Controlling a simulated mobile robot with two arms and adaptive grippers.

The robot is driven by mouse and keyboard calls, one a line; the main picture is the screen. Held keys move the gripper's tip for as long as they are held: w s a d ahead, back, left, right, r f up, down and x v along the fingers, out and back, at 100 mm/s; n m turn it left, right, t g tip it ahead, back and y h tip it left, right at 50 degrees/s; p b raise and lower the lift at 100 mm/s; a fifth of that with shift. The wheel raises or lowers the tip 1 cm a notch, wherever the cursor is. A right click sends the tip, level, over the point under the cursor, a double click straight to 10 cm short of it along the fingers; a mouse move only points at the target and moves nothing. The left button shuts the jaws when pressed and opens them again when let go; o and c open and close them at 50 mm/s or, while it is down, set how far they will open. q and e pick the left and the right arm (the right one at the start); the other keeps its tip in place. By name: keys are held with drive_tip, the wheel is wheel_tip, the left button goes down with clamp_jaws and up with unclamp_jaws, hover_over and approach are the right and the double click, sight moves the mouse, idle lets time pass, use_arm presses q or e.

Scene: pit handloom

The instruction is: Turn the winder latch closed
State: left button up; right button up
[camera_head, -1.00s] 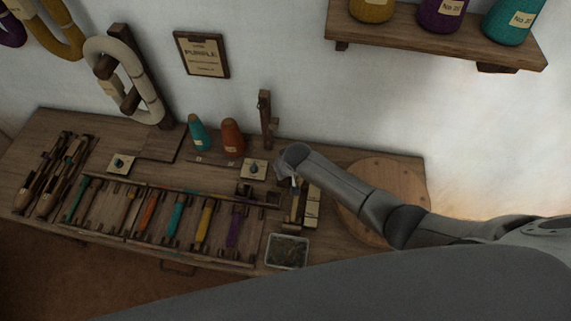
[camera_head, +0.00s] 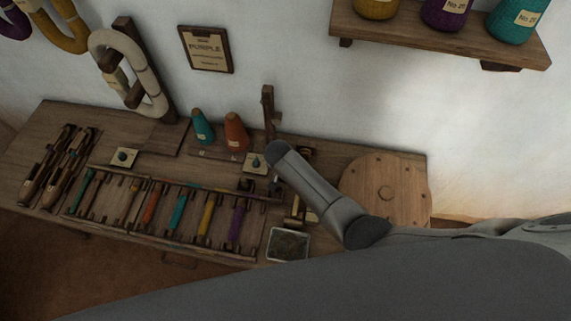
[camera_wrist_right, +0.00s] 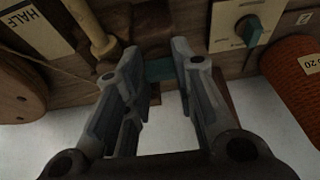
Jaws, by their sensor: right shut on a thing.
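My right gripper (camera_wrist_right: 158,75) is in the right wrist view, its two fingers on either side of a small teal piece, which looks like the winder latch (camera_wrist_right: 160,69). The fingers hide part of it, so its exact angle is hard to tell. In the head view my right arm reaches in from the right and ends over the winder area beside the dark wooden post (camera_head: 268,112); its fingertips are mostly hidden there. My left gripper is not in view.
A pale dial plate with a teal knob (camera_wrist_right: 252,29) sits close beside the gripper, near an orange cone (camera_wrist_right: 294,66). A round wooden disc (camera_head: 385,190), a tray of dark bits (camera_head: 288,245) and a rack of coloured bobbins (camera_head: 178,213) crowd the bench.

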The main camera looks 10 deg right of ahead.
idle(0.3)
drive_tip(key=o, duration=1)
drive_tip(key=shift+v, duration=6)
